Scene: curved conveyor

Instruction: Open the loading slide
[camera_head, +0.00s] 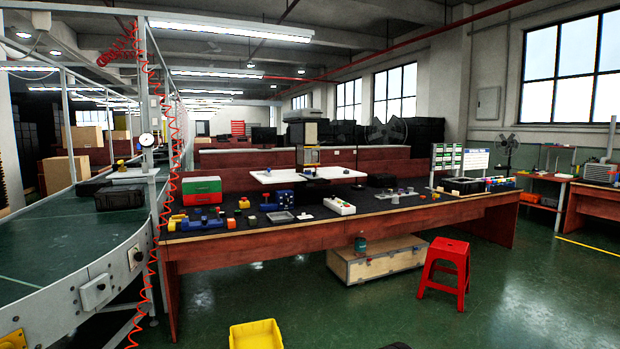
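I cannot pick out a loading slide for certain in the head view. The curved conveyor (60,245) with a green belt and grey metal side runs along the left. A grey box with a switch (96,291) and a round dark button (137,256) sit on its side wall. A yellow part with a dark top (12,341) is cut off at the bottom left corner. A machine with a grey head and yellow part (309,154) stands behind the workbench. Neither of my grippers is in view.
A long red-brown workbench (330,231) with a dark top holds small coloured parts and a green-and-red box (202,190). A red stool (445,272), a wooden crate (375,261) and a yellow bin (256,335) stand on the floor. A red coiled hose (172,130) hangs beside the conveyor.

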